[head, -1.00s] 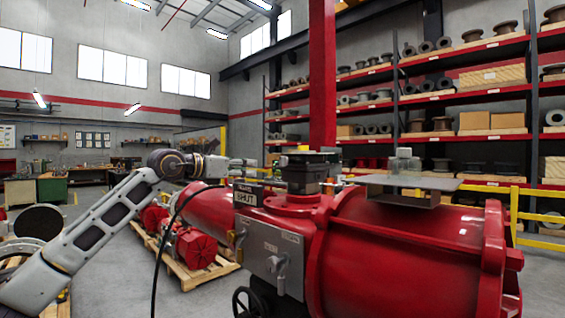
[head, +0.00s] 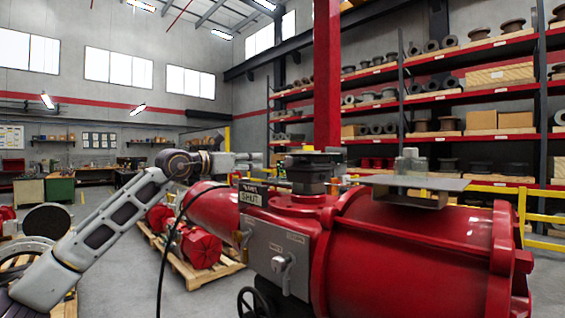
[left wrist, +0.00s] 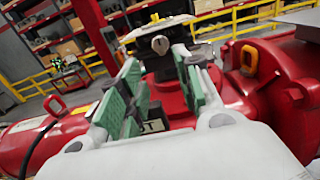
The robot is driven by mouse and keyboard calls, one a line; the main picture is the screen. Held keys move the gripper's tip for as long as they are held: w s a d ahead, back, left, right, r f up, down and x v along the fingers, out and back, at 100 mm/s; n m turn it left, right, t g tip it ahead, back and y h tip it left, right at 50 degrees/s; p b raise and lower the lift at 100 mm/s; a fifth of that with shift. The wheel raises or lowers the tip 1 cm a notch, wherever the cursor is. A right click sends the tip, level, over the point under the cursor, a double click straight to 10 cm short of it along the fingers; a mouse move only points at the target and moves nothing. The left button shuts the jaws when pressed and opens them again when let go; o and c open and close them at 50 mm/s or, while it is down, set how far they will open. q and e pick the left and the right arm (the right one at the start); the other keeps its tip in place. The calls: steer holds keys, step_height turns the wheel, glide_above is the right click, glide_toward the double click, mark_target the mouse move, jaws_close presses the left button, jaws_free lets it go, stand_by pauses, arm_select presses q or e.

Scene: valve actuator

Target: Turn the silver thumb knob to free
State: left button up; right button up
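The red valve actuator (head: 420,250) fills the right half of the head view. A grey panel (head: 262,250) on its near side carries a small silver knob (head: 282,265) with a lever-like grip. My left gripper (head: 248,161) is beside the black block (head: 308,172) on top of the actuator. In the left wrist view my left gripper (left wrist: 160,95) is open, its green-padded fingers apart and empty. Beyond the fingers a small silver knob-like part (left wrist: 160,44) shows on the actuator's top. I cannot tell whether it is the panel's knob. My right gripper is not in view.
A SHUT sign (head: 251,195) stands at the actuator's near left, close below my left gripper. A flat grey plate (head: 420,182) sticks out at the top right. A black cable (head: 165,245) hangs at the left. Stocked shelves (head: 450,110) and yellow rails stand behind.

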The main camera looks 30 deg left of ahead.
arm_select(q)
steer(key=shift+w, duration=0.1)
steer(key=p, duration=0.5)
glide_toward(285, 160)
steer(key=x, duration=0.6)
steer(key=shift+w+d, duration=0.1)
steer(key=shift+w, duration=0.15)
steer(key=shift+x, duration=1.05)
jaws_close()
